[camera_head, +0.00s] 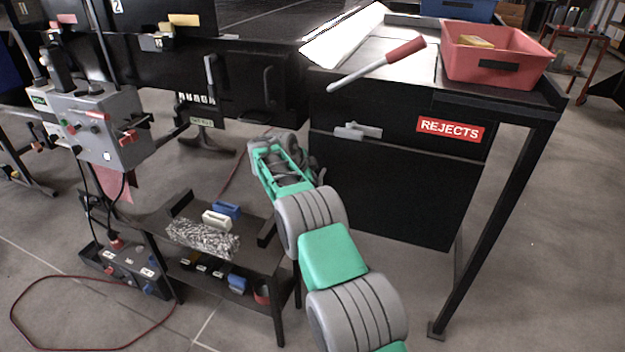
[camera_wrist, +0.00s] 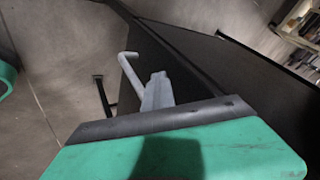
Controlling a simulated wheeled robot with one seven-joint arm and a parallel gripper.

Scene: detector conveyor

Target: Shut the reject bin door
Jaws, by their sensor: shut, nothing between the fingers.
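The reject bin is a black cabinet with a red "REJECTS" label (camera_head: 450,130). Its dark door (camera_head: 395,190) is the lower front panel, with a pale grey handle (camera_head: 357,131) near its top left. I cannot tell from here how far the door stands open. My gripper (camera_head: 262,148), at the end of the teal and grey arm, is left of the door, apart from the handle in the picture. In the wrist view my shut, empty gripper (camera_wrist: 158,80) points toward a dark panel (camera_wrist: 165,50). A pale bent bar (camera_wrist: 130,72) shows just left of the fingers, probably the handle.
A red bin (camera_head: 497,55) and a red-handled lever (camera_head: 380,65) are on top of the cabinet. A low black shelf (camera_head: 262,262) with small parts stands left of my arm. A grey control box (camera_head: 100,130) is further left. Floor is clear at right.

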